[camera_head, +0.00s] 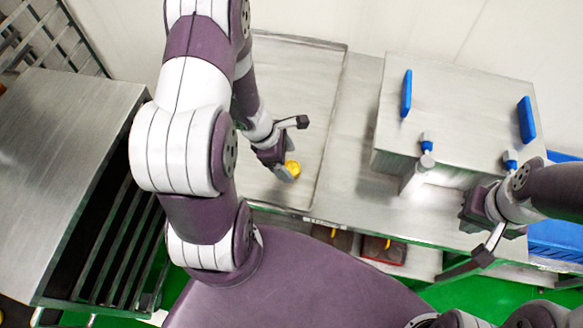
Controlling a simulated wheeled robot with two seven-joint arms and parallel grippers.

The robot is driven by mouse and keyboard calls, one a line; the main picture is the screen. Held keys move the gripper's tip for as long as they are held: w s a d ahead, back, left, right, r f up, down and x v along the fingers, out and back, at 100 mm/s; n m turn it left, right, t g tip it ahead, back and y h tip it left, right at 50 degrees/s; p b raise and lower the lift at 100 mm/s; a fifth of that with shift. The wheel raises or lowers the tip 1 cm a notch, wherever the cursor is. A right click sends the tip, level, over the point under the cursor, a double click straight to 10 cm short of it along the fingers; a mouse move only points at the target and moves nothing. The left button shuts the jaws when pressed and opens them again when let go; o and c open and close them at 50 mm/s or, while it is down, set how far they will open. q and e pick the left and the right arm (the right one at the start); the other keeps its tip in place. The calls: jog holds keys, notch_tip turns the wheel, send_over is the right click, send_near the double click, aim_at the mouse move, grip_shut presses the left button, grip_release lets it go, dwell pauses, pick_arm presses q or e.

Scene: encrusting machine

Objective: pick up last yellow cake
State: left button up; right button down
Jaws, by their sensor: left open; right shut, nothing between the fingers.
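One yellow cake (293,168) lies on the large metal tray (315,100) on the steel table. My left gripper (286,172) is right at the cake, with its fingers close beside it. It is open. Part of the cake is hidden by the gripper, and I cannot tell whether a finger touches it. My own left arm covers the left part of the tray. My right gripper (487,246) is shut and empty at the right, near the table's front edge, away from the cake.
A steel box machine (460,110) with blue handles and nozzles stands to the right of the tray. A steel rack (60,130) stands at the left. Below the table is a shelf with a red-edged tray (384,250). A blue crate (556,238) is at the far right.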

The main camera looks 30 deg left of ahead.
aim_at(293, 166)
pick_arm(q)
jog(key=x, duration=0.2)
jog(key=shift+s+d+f, duration=0.1)
jog(key=shift+f, duration=0.3)
jog(key=shift+c, duration=0.3)
jog(key=c, duration=1)
jog(key=shift+c, duration=0.4)
